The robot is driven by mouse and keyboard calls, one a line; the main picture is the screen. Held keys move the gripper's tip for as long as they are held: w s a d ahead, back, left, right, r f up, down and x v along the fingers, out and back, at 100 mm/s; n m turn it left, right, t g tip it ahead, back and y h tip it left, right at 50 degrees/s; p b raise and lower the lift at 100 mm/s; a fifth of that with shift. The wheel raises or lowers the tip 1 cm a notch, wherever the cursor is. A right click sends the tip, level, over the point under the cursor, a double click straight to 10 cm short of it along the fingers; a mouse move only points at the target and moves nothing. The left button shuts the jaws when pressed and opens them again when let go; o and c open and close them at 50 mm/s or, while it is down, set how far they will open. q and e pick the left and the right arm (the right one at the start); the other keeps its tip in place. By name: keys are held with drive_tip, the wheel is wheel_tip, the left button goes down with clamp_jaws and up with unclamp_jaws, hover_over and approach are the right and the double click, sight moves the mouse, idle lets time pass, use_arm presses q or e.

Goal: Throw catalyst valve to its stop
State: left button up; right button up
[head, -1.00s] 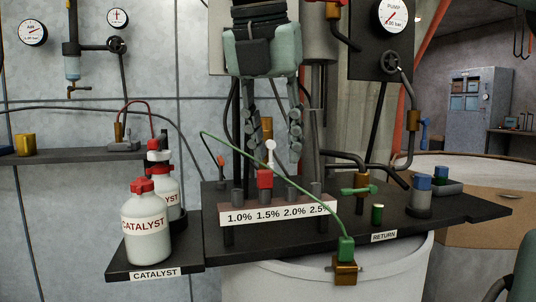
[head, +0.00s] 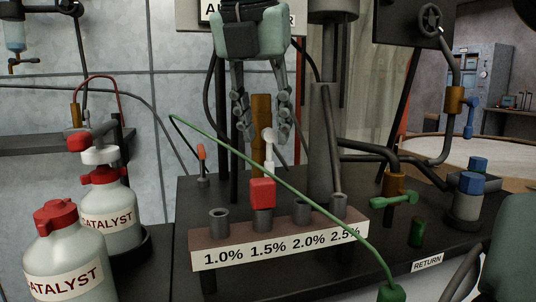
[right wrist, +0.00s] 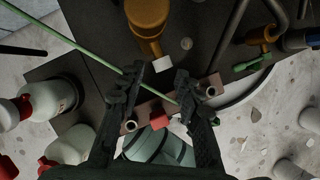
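A white round-topped lever (head: 269,138) stands up behind a red block (head: 262,192) at the 1.5% mark of a labelled rack (head: 285,242); I cannot tell for sure that this is the catalyst valve. My right gripper (head: 262,139) hangs down from above, open, its two fingers to the left and right of the lever's top in the head view. Contact cannot be told. In the right wrist view, the open fingers (right wrist: 158,78) show a small white piece (right wrist: 161,65) between them, with the red block (right wrist: 162,113) below. My left gripper is not in view.
A green hose (head: 215,143) crosses in front of the lever. A brown post (head: 260,105) stands behind it. Two catalyst bottles (head: 65,262) stand at the left. A green-handled tap (head: 394,200) and blue-capped containers (head: 468,205) are at the right.

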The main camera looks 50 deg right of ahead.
sight(268, 145)
drive_tip(key=x, duration=0.6)
drive_tip(key=shift+f, duration=0.15)
drive_tip(key=shift+c, duration=0.2)
clamp_jaws()
